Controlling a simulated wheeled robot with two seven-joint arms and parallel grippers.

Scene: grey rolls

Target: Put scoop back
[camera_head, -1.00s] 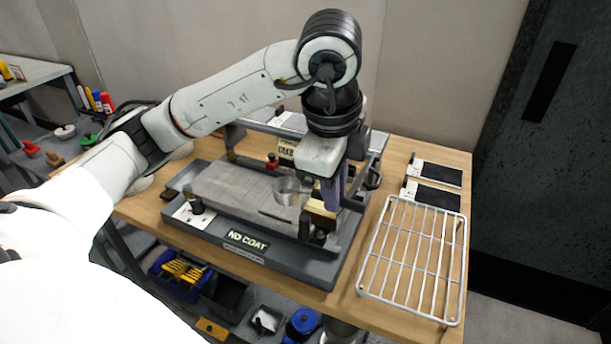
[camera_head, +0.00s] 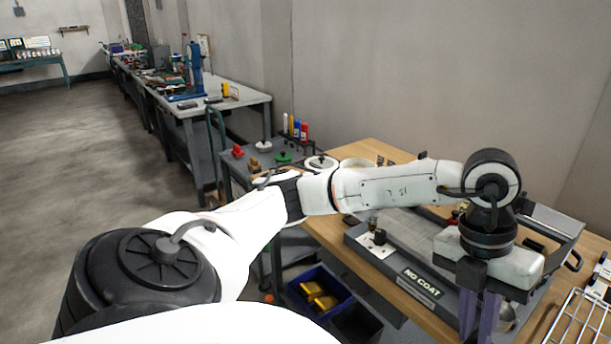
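My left gripper (camera_head: 478,318) hangs down over the front right of the grey NO COAT tray station (camera_head: 385,262). Its two dark purple fingers show apart, with a gap between them, and their tips reach the lower picture edge. A small part of a round metal thing (camera_head: 507,316), perhaps the scoop's cup, shows just right of the fingers. The fingers and the picture edge hide the rest of it, and I cannot tell whether they touch it. My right gripper is not in view.
The wooden table (camera_head: 345,243) carries the station. A wire rack (camera_head: 575,325) is at the lower right edge. A blue bin (camera_head: 322,290) with yellow pieces sits below the table. A long workbench (camera_head: 225,105) stands further back, with open floor at left.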

